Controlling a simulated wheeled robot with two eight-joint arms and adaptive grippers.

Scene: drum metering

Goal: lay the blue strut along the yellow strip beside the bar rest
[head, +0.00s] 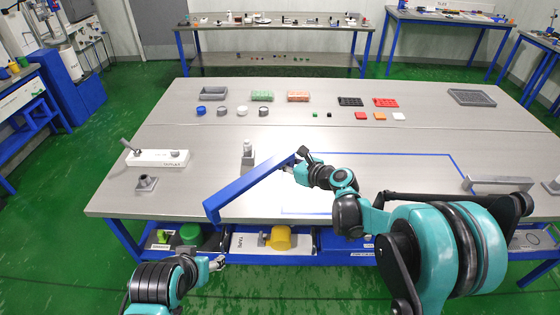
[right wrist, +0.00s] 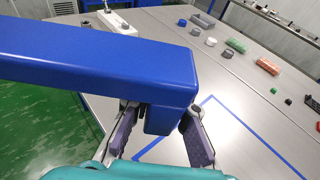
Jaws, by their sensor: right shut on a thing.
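The blue strut (head: 250,187) is a long bar with short bent-down ends. It slants over the front edge of the table, its left end nearest me and its right end further in. My right gripper (head: 294,166) is shut on the strut near its right end. In the right wrist view the strut (right wrist: 95,62) crosses the upper left, with the fingers (right wrist: 160,133) either side of its down-turned end. My left gripper (head: 218,263) is low in front of the table, away from the strut; its finger opening is unclear. I cannot make out a yellow strip or identify the bar rest.
A blue tape outline (head: 455,165) marks the table's right part. A grey post (head: 248,153) stands just behind the strut. A white block with a lever (head: 158,158) is at left, a long grey block (head: 498,184) at right. Small parts and trays line the back.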

